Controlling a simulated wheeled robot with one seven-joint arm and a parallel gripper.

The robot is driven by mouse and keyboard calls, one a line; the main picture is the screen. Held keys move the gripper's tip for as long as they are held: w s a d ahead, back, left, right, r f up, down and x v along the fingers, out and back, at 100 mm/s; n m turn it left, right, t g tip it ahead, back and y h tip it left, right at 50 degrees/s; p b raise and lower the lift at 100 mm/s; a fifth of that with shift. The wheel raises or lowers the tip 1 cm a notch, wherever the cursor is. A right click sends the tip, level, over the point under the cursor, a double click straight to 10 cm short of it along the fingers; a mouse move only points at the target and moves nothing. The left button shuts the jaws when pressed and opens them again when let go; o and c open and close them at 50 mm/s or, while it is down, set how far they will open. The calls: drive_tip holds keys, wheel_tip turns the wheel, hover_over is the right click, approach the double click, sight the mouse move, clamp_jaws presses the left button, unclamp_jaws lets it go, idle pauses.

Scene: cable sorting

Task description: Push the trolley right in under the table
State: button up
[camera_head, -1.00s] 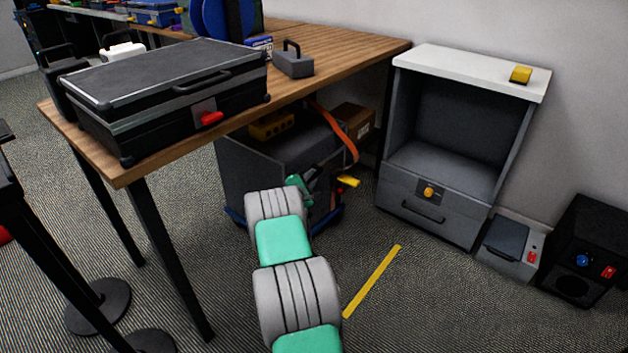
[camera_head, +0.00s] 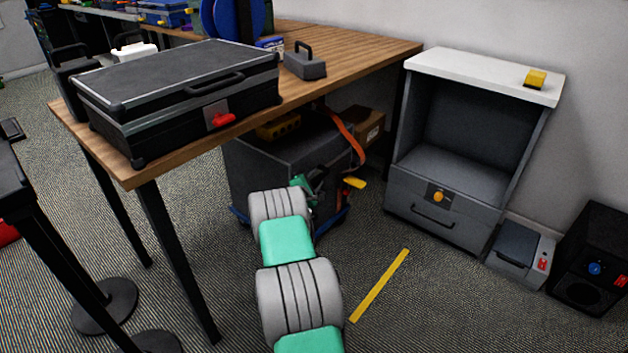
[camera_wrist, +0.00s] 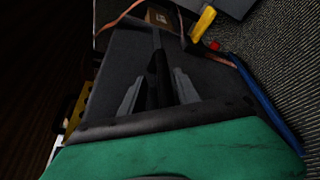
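The trolley (camera_head: 262,176) is a dark grey box on a blue base. It stands partly under the wooden table (camera_head: 345,68), behind its front legs, with its right part showing beyond the table edge. An orange strap (camera_head: 346,138) hangs over its right side. My gripper (camera_head: 309,190) is low at the trolley's near right side, largely hidden behind my own arm. In the wrist view, grey and black finger parts lie against the trolley's grey surface (camera_wrist: 205,75). Whether they touch it or are closed is unclear there.
A black case (camera_head: 180,95) and a small grey block with a handle (camera_head: 305,65) stand on the table. A grey cabinet (camera_head: 445,190) stands right of the trolley. A yellow floor strip (camera_head: 380,285) lies on clear carpet. Table legs (camera_head: 178,262) stand at left.

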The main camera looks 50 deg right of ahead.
sight(291, 174)
drive_tip(key=shift+s+d, duration=0.1)
drive_tip(key=shift+s, duration=0.1)
drive_tip(key=shift+s+a, duration=0.1)
drive_tip(key=shift+a, duration=0.15)
drive_tip(key=p+v, duration=0.3)
drive_tip(key=v, duration=0.3)
drive_tip(key=shift+a+r, duration=0.15)
drive_tip(key=shift+r, duration=0.05)
drive_tip(key=shift+s+a, duration=0.15)
drive_tip(key=shift+a, duration=0.3)
